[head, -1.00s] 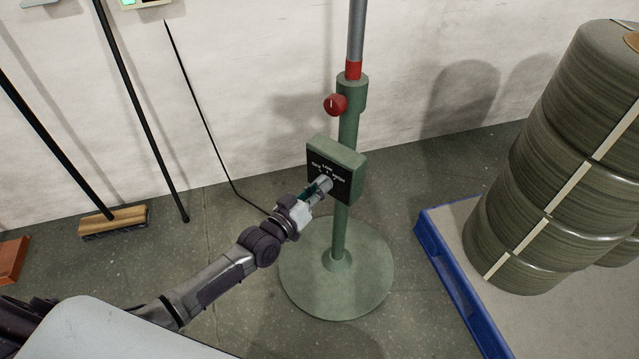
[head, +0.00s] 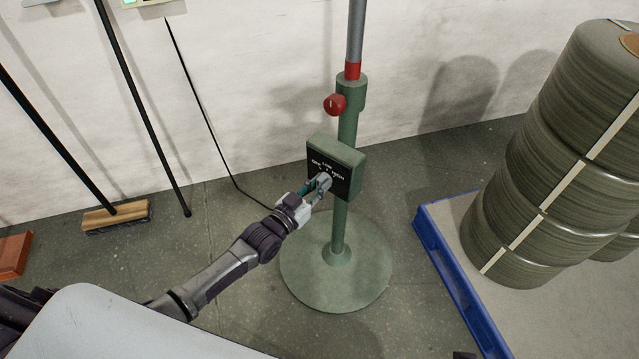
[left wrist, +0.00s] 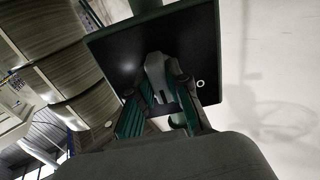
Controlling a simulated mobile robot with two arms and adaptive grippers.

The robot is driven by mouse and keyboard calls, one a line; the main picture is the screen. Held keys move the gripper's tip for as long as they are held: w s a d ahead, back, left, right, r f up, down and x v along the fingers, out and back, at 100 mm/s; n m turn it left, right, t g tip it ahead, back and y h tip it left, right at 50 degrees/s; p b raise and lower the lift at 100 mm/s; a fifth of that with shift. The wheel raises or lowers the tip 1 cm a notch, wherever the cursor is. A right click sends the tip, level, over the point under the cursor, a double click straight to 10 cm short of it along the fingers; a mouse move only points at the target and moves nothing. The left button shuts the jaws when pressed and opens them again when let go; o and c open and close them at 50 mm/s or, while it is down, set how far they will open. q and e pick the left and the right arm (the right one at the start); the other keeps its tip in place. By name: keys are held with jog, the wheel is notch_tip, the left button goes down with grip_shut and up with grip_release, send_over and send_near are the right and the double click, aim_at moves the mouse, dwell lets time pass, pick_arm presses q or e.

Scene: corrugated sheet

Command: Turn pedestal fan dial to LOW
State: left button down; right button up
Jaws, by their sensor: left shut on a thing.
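The pedestal fan's green control box (head: 347,152) sits on its green post, with a black front panel (head: 341,187) lettered OFF, LOW and HIGH. My left gripper (head: 322,183) is at the middle of this panel, its fingers shut on the dial. In the left wrist view the fingers (left wrist: 160,100) close around a pale grey piece, the dial (left wrist: 156,72), in front of the dark panel (left wrist: 185,35). The dial's pointer and its exact setting are hidden by the fingers.
A red knob (head: 335,104) is on the post above the box; the round green base (head: 335,290) stands on the floor. A broom (head: 115,217) leans on the wall at left.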

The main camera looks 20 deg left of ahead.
pick_arm(q)
jog(key=c, duration=1.1)
grip_release()
jog(key=v, duration=1.2)
